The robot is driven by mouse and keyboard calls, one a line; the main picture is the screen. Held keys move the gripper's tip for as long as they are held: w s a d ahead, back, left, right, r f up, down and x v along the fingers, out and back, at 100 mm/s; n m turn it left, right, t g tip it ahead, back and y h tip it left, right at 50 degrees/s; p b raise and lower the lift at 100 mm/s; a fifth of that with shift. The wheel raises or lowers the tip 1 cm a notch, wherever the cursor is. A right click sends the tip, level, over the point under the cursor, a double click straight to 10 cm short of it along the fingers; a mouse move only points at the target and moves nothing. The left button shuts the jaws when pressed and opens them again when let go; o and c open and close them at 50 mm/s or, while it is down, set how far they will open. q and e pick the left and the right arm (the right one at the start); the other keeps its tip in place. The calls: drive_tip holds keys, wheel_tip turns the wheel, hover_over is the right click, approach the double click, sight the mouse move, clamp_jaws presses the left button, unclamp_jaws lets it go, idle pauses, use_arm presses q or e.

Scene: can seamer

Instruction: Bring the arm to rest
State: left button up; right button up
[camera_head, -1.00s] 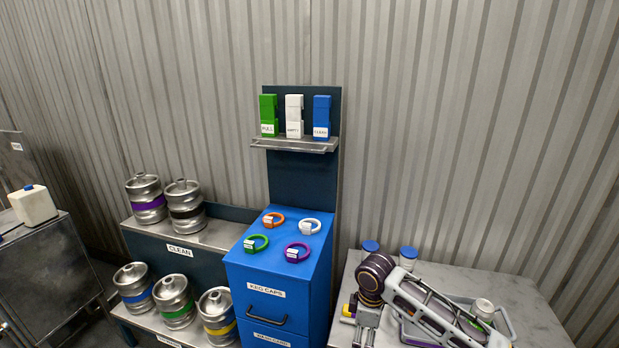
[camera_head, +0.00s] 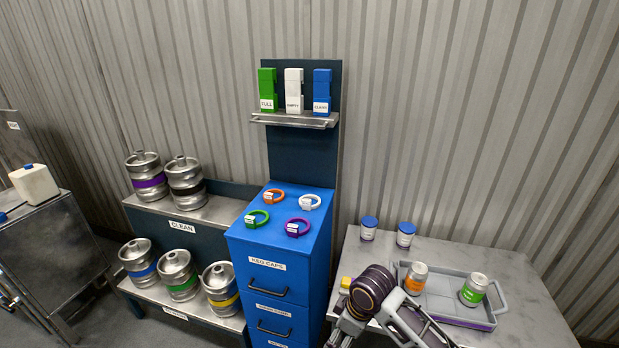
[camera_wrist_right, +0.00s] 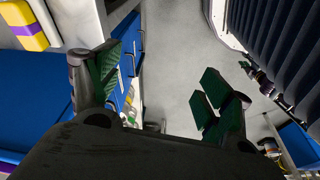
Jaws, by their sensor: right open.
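My right arm comes in at the bottom right of the head view, in front of the metal table (camera_head: 512,262). Its gripper (camera_head: 342,335) is at the lower edge of that view, beside the blue cabinet (camera_head: 278,252). In the right wrist view the gripper (camera_wrist_right: 158,85) is open, its green-padded fingers wide apart with nothing between them. Grey floor shows below it. My left gripper is not in view.
A grey tray (camera_head: 455,312) on the table holds an orange-labelled can (camera_head: 415,279) and a green-labelled can (camera_head: 474,290). Two blue-lidded jars (camera_head: 369,229) stand behind. A yellow block (camera_wrist_right: 28,38) lies near the table edge. Kegs (camera_head: 186,187) stand at left.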

drive_tip(key=s+d+f+m+t+h, duration=0.1)
drive_tip(key=s+d+m+t+h, duration=0.1)
drive_tip(key=s+d+m, duration=1)
drive_tip(key=s+d+f+n+g, duration=0.1)
drive_tip(key=s+f, duration=0.1)
drive_tip(key=f, duration=1.4)
drive_tip(key=s+d+f+n, duration=0.1)
drive_tip(key=d+f, duration=0.1)
drive_tip(key=f, duration=1.4)
drive_tip(key=s+d+f, duration=0.2)
drive_tip(key=s+f, duration=0.8)
drive_tip(key=s, duration=0.1)
drive_tip(key=s+d+f+g, duration=0.1)
drive_tip(key=s+d+f, duration=0.2)
drive_tip(key=s+f, duration=0.8)
drive_tip(key=shift+s+d, duration=0.15)
drive_tip(key=shift+d, duration=0.15)
